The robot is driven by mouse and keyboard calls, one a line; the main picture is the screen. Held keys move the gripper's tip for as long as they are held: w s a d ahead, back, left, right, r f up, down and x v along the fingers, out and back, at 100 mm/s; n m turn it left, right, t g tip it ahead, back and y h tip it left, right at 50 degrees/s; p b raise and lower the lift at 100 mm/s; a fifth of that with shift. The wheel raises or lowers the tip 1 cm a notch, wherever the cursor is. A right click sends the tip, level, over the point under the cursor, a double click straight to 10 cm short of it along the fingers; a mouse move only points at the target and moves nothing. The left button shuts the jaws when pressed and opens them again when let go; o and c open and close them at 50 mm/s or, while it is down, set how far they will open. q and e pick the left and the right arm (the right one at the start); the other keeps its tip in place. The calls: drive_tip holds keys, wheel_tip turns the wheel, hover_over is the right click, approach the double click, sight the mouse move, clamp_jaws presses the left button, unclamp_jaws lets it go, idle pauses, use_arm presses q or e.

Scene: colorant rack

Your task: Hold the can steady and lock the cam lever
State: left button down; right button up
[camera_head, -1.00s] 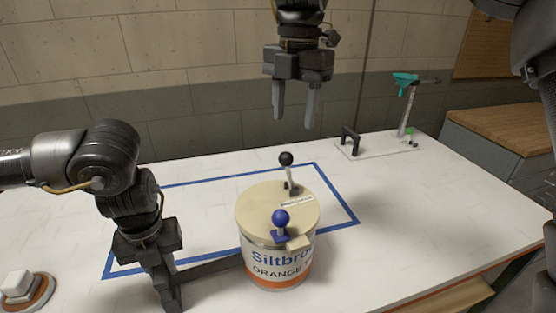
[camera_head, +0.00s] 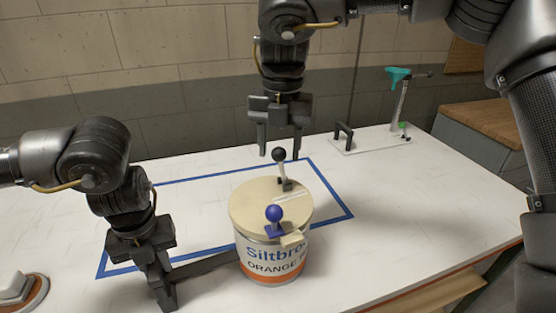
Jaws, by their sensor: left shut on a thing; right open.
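The can (camera_head: 268,262), white and orange with blue "Siltbro" lettering, stands upright on the table under a cream lid (camera_head: 245,205). A lever with a black ball knob (camera_head: 279,154) stands nearly upright at the back of the lid. A blue ball knob (camera_head: 274,213) on a blue base sits at the lid's front. My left gripper (camera_head: 163,288) is at the can's left, shut on a dark bar (camera_head: 210,264) that reaches to the can's side. My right gripper (camera_head: 279,156) is open, pointing down, its fingertips around the black knob's height; contact is unclear.
Blue tape (camera_head: 335,190) outlines a rectangle on the white table (camera_head: 400,215). A plate with a black handle (camera_head: 343,136) and a teal-topped stand (camera_head: 398,80) is at the back right. A white button (camera_head: 14,287) is at the lower left. The table's right side is clear.

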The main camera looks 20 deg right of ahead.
sight(279, 160)
drive_tip(key=shift+f, duration=1.85)
clamp_jaws()
